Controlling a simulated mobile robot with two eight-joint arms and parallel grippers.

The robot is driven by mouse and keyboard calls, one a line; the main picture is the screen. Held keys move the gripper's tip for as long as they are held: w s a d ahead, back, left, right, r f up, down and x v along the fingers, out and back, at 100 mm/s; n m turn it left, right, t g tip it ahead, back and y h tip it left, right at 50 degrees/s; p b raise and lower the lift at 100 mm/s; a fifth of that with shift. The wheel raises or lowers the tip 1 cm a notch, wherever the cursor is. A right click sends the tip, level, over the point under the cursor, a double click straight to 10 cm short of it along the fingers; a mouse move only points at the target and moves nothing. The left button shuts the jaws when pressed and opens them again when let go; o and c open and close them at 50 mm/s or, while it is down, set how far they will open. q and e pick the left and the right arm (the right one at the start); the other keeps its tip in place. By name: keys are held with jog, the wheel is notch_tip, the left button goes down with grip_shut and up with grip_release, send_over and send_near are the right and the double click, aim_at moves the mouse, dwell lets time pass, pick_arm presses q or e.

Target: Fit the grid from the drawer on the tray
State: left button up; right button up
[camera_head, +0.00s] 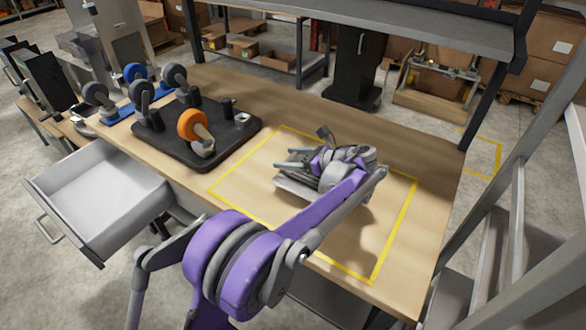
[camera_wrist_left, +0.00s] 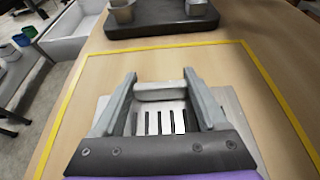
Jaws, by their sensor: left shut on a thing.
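My left gripper (camera_head: 318,165) is over the yellow-outlined area of the bench, and its own body hides much of what is below it. In the left wrist view its two fingers (camera_wrist_left: 160,86) are apart, with a grey metal piece between them. The grid (camera_wrist_left: 160,122), a grey plate with dark slots, shows between the fingers, and the gripper is shut on it. The tray (camera_wrist_left: 242,128), a flat pale metal plate, shows around and beneath the gripper; its edge also shows in the head view (camera_head: 296,188). I cannot tell whether grid and tray touch. My right gripper is not in view.
The white drawer (camera_head: 95,180) stands open and looks empty at the left. A black base (camera_head: 180,160) with an orange wheel (camera_head: 194,124) and grey parts sits on the bench behind left. The wooden bench (camera_head: 420,160) is clear to the right, below a raised shelf (camera_head: 380,20).

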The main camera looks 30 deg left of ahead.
pick_arm(q)
jog(key=shift+w+f, duration=0.1)
jog(key=shift+f, duration=1.8)
jog(key=o, duration=1.5)
jog(key=shift+f, duration=0.1)
jog(key=v, duration=1.2)
